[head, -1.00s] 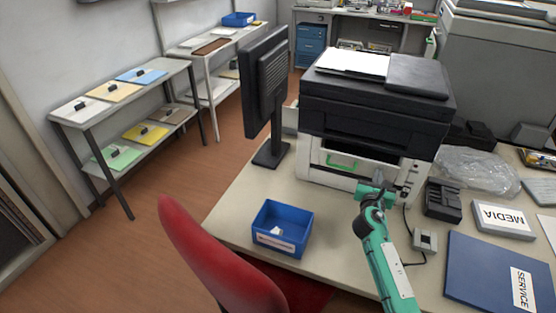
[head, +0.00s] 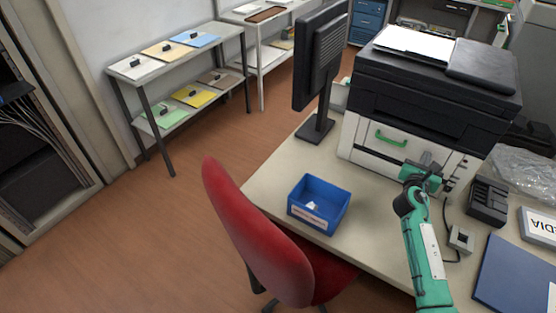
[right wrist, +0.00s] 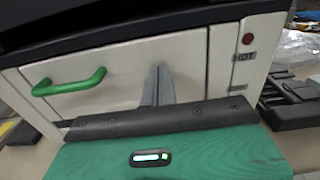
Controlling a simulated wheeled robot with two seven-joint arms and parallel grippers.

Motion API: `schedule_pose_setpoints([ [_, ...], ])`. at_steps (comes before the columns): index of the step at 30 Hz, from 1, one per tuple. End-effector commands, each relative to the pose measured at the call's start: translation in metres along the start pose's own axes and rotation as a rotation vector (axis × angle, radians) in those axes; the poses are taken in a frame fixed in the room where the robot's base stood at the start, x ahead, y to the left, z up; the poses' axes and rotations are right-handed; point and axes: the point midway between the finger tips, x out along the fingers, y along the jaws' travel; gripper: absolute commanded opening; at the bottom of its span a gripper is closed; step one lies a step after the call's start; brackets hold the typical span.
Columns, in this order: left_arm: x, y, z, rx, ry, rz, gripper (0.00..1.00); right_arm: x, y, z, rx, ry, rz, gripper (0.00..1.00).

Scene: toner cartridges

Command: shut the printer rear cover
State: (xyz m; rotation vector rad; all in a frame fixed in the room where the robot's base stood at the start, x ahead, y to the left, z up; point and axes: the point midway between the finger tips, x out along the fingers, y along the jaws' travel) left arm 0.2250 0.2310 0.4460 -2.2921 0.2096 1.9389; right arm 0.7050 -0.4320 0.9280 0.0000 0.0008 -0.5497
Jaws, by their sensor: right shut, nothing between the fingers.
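The printer (head: 440,85) stands on the desk, with a black upper body and a cream lower part. Its rear cover (head: 378,150) is the cream panel with a green handle (head: 391,138); it stands upright and looks flush with the body. In the right wrist view the cover (right wrist: 120,80) fills the space ahead, its green handle (right wrist: 70,82) at left. My right gripper (head: 430,162) is at the right part of the cover. Its fingers (right wrist: 158,82) are shut and empty, tips against or very near the panel; contact cannot be told. My left gripper is out of view.
A blue bin (head: 319,205) with a small white item stands at the desk's front. A monitor (head: 320,65) is left of the printer. A black device (head: 487,202) and a small grey box (head: 461,239) lie right of my arm. A red chair (head: 260,235) stands in front.

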Motion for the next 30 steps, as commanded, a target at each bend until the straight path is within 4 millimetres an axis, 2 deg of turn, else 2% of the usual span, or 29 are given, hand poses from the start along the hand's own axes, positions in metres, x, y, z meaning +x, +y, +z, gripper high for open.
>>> schedule_pose_setpoints([
  [21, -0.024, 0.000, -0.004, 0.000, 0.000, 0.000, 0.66, -0.071, 0.000, 0.001, 0.000, 0.000, 0.001, 0.00],
  [30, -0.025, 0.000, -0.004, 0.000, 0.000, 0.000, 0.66, -0.078, 0.000, 0.000, -0.001, 0.000, 0.000, 0.00],
])
